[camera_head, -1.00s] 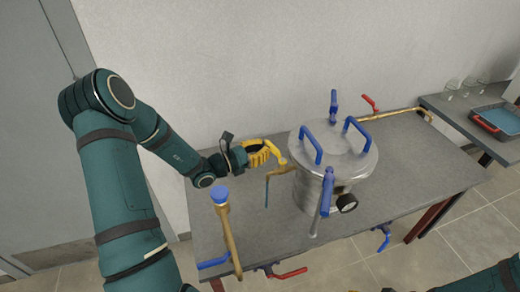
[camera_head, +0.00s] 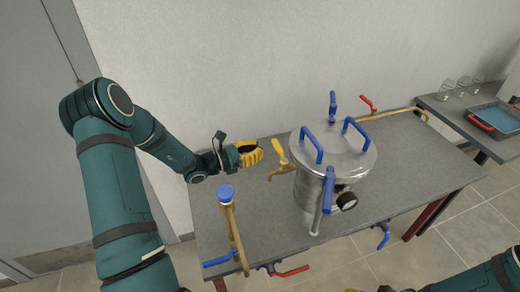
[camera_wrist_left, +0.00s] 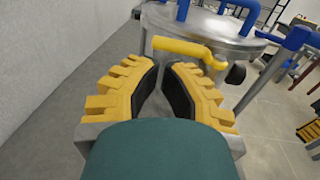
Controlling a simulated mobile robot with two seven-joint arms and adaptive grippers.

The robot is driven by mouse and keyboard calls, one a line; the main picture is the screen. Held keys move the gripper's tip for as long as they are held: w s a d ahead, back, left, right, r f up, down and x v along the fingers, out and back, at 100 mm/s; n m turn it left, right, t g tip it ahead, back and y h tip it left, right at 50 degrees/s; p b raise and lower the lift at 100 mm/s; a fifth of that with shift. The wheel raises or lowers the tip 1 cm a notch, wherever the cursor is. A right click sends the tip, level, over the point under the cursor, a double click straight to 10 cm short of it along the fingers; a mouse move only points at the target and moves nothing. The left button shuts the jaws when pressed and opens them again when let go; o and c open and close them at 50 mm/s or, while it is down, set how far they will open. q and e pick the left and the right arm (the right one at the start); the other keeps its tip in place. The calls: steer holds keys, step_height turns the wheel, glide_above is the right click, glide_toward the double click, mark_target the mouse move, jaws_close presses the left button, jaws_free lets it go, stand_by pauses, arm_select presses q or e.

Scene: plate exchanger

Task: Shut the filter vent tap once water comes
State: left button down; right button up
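The steel filter (camera_head: 333,170) stands on the grey table with blue handles on its lid. The vent tap's yellow lever (camera_head: 280,152) sits on a short brass pipe (camera_head: 282,172) at the filter's left side. No water stream shows below the pipe's end. My left gripper (camera_head: 262,151) is just left of the lever, apart from it. In the left wrist view its fingers (camera_wrist_left: 161,68) are drawn together with nothing held, and the lever (camera_wrist_left: 188,48) lies beyond the tips. Only a sliver of my right gripper (camera_head: 354,290) shows at the bottom edge.
A brass pipe with a blue cap (camera_head: 227,193) rises at the table's front left. A red-handled tap (camera_head: 367,103) is behind the filter, a pressure gauge (camera_head: 347,201) at its front. A blue tray (camera_head: 497,117) stands on the right table.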

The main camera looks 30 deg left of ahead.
arm_select(q)
steer(key=a+v, duration=0.1)
steer(key=v, duration=0.9)
steer(key=shift+w, duration=0.35)
